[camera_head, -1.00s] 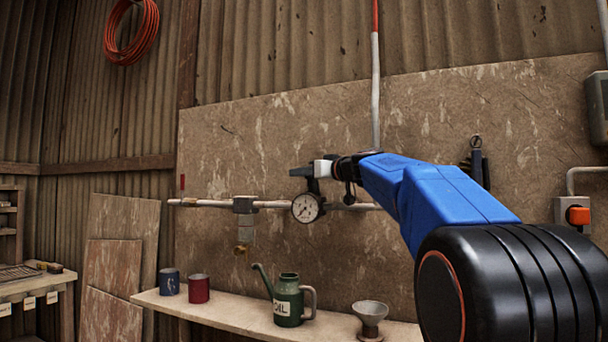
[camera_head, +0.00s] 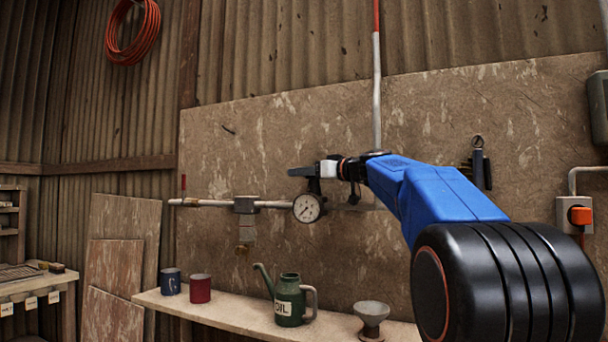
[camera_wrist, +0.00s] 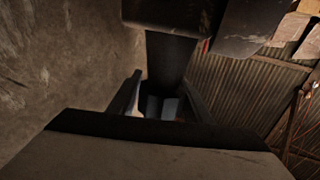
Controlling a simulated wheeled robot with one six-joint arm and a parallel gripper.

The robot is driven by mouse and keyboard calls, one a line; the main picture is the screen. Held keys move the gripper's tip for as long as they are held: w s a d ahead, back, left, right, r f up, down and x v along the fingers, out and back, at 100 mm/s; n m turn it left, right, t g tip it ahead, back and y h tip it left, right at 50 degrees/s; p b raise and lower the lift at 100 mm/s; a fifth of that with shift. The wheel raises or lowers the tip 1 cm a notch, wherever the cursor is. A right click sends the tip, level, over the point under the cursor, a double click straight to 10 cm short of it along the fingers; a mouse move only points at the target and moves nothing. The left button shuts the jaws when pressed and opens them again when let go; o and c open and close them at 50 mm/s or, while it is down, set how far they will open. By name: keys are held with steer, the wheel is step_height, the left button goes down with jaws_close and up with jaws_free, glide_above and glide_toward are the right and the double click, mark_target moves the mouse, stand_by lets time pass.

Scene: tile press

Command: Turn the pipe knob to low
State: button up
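A pale pipe (camera_head: 275,204) runs along the board on the wall. It carries a grey regulator block (camera_head: 245,205) with a bowl hanging below and a round white dial gauge (camera_head: 307,208). A small red upright piece (camera_head: 183,182) stands at the pipe's left end. I cannot tell which part is the knob; no low mark is readable. My gripper (camera_head: 302,172) is just above the gauge, with a gap between its upper finger and the dial. In the wrist view, its two dark fingers (camera_wrist: 163,98) stand apart; nothing clearly held shows between them.

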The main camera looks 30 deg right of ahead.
step_height(320, 180, up, 10)
stand_by(0.7)
steer(key=shift+o, duration=0.2)
